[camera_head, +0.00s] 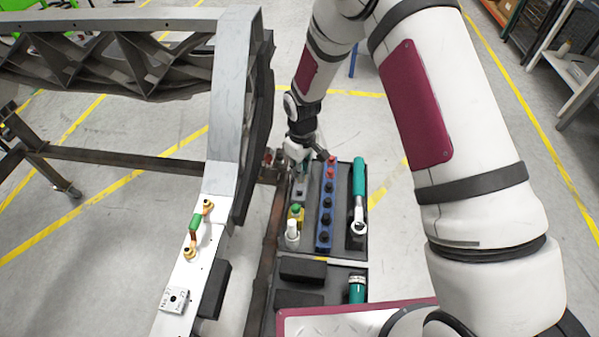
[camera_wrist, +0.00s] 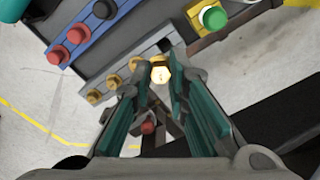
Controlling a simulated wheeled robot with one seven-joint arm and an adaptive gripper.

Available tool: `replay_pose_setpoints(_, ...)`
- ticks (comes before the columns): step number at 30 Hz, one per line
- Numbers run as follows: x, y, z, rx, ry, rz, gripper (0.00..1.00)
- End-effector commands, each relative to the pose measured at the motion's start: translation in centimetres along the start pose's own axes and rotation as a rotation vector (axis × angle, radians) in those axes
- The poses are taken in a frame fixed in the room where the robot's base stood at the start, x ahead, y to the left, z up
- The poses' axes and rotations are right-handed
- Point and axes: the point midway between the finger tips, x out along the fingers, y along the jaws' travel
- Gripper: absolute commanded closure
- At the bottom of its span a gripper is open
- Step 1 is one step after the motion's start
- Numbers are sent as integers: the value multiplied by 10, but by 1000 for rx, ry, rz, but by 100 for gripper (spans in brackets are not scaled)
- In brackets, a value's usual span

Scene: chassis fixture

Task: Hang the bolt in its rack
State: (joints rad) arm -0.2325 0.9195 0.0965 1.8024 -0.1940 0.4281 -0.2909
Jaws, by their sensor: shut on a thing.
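My gripper (camera_wrist: 162,64) is shut on a gold bolt (camera_wrist: 160,76), whose head shows between the teal-padded fingers in the wrist view. The grey rack (camera_wrist: 122,88) lies just beyond the fingertips, with gold bolts (camera_wrist: 113,80) along it to the left. A dark square opening (camera_wrist: 166,45) shows in the rack close to the fingertips. I cannot tell whether the held bolt touches the rack. In the head view my gripper (camera_head: 302,152) is over the far end of the grey rack (camera_head: 300,188), and the bolt cannot be made out.
A blue rack (camera_head: 326,215) with red and black knobs stands right of the grey rack. A green-handled wrench (camera_head: 359,185) lies farther right. The chassis frame (camera_head: 228,110) rises at left.

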Motion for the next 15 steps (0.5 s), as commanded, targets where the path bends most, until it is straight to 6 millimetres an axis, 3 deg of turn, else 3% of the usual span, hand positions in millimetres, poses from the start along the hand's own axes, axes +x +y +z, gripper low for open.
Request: replay_pose_setpoints(15, 30, -4, -5, -30, 0, -1, 100)
